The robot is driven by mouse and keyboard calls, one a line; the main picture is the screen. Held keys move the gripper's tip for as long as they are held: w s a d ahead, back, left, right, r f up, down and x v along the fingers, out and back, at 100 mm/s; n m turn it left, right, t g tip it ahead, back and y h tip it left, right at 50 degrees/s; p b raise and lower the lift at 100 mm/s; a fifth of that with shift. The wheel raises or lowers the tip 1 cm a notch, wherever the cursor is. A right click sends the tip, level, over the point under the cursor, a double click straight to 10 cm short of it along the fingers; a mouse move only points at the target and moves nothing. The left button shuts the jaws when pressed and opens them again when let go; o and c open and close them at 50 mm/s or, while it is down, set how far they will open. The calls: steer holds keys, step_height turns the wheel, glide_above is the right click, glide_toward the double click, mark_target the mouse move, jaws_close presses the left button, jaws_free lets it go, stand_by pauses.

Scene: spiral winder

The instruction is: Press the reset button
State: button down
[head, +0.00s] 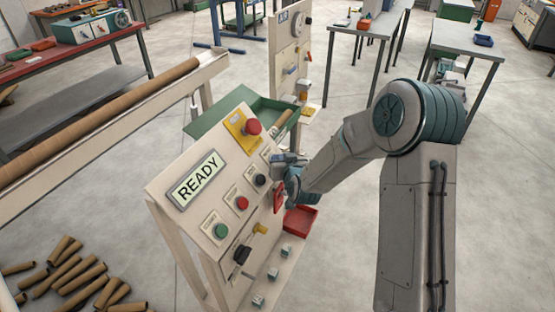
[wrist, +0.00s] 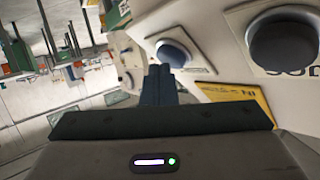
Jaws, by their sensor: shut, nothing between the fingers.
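The control panel (head: 178,212) is a sloping cream board with a lit READY display (head: 197,179) and a row of round buttons. In the wrist view a dark blue button (wrist: 173,54) on a white plate sits just beyond the tips of my gripper (wrist: 160,72). I cannot read its label, so I cannot confirm that it is the reset button. My gripper (head: 283,163) is shut and empty, at the upper right end of the button row. It hides that part of the panel in the head view. I cannot tell whether the tips touch the blue button.
A black button (head: 260,179), a red button (head: 242,203) and a green button (head: 221,231) run down the row. A red mushroom button (head: 252,127) on a yellow plate is above. A red bin (head: 300,219) and a green tray (head: 225,118) are close by.

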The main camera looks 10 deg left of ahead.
steer(key=shift+s+d+r, duration=0.2)
steer(key=shift+d+r, duration=0.25)
steer(key=shift+d, duration=0.1)
steer(key=shift+s+d+r+p, duration=0.15)
steer(key=shift+s+d+r, duration=0.2)
steer(key=shift+d+r, duration=0.55)
steer(key=shift+s+d+r+p, duration=0.15)
steer(key=shift+s+d+r, duration=0.15)
steer(key=shift+d+r, duration=0.55)
steer(key=shift+f, duration=0.1)
steer(key=s+d+r+g+h, duration=0.2)
steer(key=s+d+r+g, duration=0.15)
steer(key=s+d, duration=0.35)
steer(key=s+d+r+g+h, duration=0.25)
steer(key=s+d+r, duration=0.25)
steer(key=s, duration=0.3)
steer(key=s+d+r+m+g, duration=0.1)
steer(key=s+d, duration=0.1)
steer(key=s, duration=0.7)
steer(key=s+d+r+m+g, duration=0.1)
steer(key=s+d+g, duration=0.1)
steer(key=s, duration=0.7)
steer(key=shift+d+r+m+g+h, duration=0.2)
steer(key=shift+d+m+g+h, duration=0.1)
steer(key=shift+d+m+h, duration=0.15)
